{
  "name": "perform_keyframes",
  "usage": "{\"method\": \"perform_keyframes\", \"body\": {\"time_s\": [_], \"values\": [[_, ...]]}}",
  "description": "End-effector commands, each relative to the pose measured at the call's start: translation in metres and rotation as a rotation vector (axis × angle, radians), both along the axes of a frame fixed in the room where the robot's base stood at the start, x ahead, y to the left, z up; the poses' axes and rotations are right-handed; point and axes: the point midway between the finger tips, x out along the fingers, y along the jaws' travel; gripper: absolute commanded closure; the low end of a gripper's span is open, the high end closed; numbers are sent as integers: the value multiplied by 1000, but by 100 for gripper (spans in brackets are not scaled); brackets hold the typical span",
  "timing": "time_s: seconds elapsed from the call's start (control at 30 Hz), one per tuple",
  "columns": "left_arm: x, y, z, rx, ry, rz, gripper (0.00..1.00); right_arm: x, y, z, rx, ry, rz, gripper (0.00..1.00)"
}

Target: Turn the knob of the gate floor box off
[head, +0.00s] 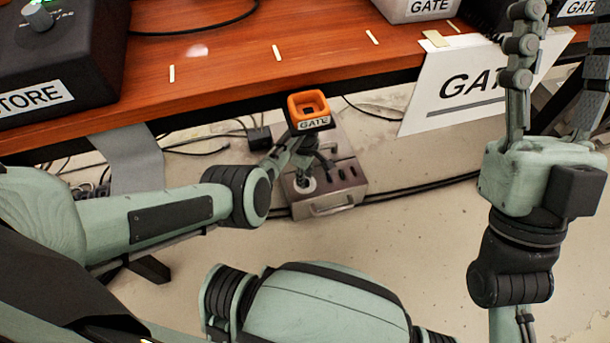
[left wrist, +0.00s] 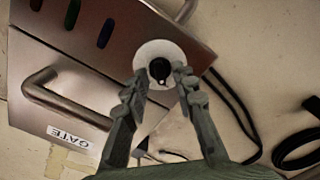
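The gate floor box (head: 340,196) is a metal box with a front handle, on the floor below the table. Its knob (left wrist: 160,69) is black on a white round plate (left wrist: 150,53); the plate also shows in the head view (head: 304,185). My left gripper (left wrist: 161,80) points at the knob, its two fingertips apart on either side of the plate's near half. I cannot tell whether they touch it. In the head view my left gripper (head: 300,168) is over the box and partly hides it. My right gripper (head: 566,40) is raised at the right, fingers apart and empty.
An orange GATE holder (head: 311,110) sits above the box at the table edge. A white GATE sign (head: 455,88) hangs to the right. A black STORE box (head: 50,70) stands on the table (head: 225,60). Cables (head: 420,188) run along the floor.

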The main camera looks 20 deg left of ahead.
Motion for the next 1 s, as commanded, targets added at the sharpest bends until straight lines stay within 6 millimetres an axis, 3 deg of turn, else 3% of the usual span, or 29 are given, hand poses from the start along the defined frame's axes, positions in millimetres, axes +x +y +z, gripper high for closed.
{"method": "perform_keyframes", "body": {"time_s": [0.47, 0.6, 1.0], "values": [[0, -1, 9, 0, -1, -2, 69, 0, 0, 0, 2, 0, 0, 52], [-1, -1, 26, -1, -2, 0, 69, 0, 0, 0, 1, 0, 0, 52], [0, -1, 103, -1, -3, 0, 69, 0, 0, 0, 0, 0, 0, 52]]}}
